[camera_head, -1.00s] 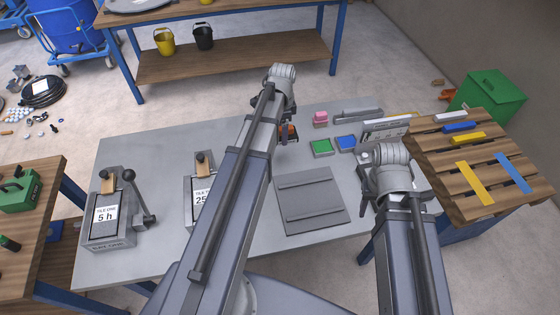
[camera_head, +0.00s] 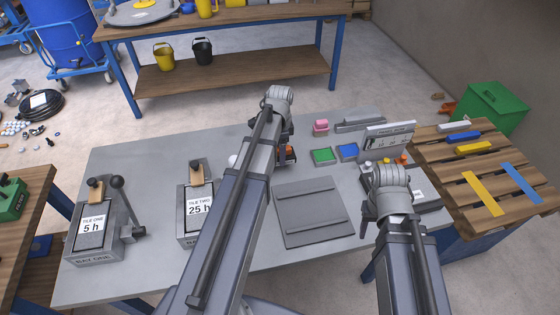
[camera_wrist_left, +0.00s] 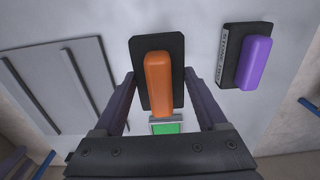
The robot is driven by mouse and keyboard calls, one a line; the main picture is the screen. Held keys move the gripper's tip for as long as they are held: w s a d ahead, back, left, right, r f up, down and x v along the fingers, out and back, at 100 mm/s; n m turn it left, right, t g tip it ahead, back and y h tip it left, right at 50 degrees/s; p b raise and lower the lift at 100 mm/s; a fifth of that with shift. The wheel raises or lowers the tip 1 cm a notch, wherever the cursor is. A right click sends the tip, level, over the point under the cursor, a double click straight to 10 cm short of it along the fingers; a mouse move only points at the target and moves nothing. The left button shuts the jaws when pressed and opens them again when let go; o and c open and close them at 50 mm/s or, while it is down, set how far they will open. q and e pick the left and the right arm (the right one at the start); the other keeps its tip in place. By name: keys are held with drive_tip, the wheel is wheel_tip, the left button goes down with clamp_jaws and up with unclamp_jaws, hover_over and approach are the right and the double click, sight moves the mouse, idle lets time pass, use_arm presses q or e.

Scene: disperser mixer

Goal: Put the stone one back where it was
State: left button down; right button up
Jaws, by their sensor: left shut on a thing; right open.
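An orange-handled tool with a dark rectangular plate (camera_wrist_left: 158,75) sits between the fingers of my left gripper (camera_wrist_left: 160,98) in the left wrist view. The gripper is shut on its orange handle. In the head view my left arm mostly covers it, and only a bit of orange (camera_head: 290,153) shows. A purple-handled tool with a dark labelled plate (camera_wrist_left: 249,58) lies to its right in the wrist view. My right gripper (camera_head: 385,200) is over the right part of the grey table, with its fingers largely hidden.
A grey ridged board (camera_head: 310,212) lies mid-table. A green pad (camera_head: 324,156), a blue pad (camera_head: 347,151) and a pink block (camera_head: 320,126) lie behind the board. A slatted wooden pallet (camera_head: 460,185) is at right.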

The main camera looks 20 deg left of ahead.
use_arm(q)
wheel_tip(320, 180, down, 4)
drive_tip(key=b, duration=0.3)
drive_tip(key=shift+r, duration=0.1)
use_arm(e)
wheel_tip(320, 180, down, 4)
drive_tip(key=shift+r, duration=0.15)
use_arm(q)
drive_tip(key=shift+r, duration=0.15)
use_arm(e)
drive_tip(key=shift+r, duration=0.15)
use_arm(q)
unclamp_jaws()
wheel_tip(320, 180, up, 12)
drive_tip(key=p, duration=1.2)
drive_tip(key=s+d+n, duration=0.3)
drive_tip(key=s+d, duration=0.5)
drive_tip(key=d, duration=0.3)
drive_tip(key=s+d+n+y, duration=0.1)
drive_tip(key=s+d+n, duration=0.2)
drive_tip(key=s+d, duration=0.5)
drive_tip(key=d, duration=0.3)
drive_tip(key=shift+s+d+n, duration=0.2)
drive_tip(key=shift+d+n, duration=0.15)
drive_tip(key=shift+n, duration=0.05)
use_arm(e)
wheel_tip(320, 180, up, 12)
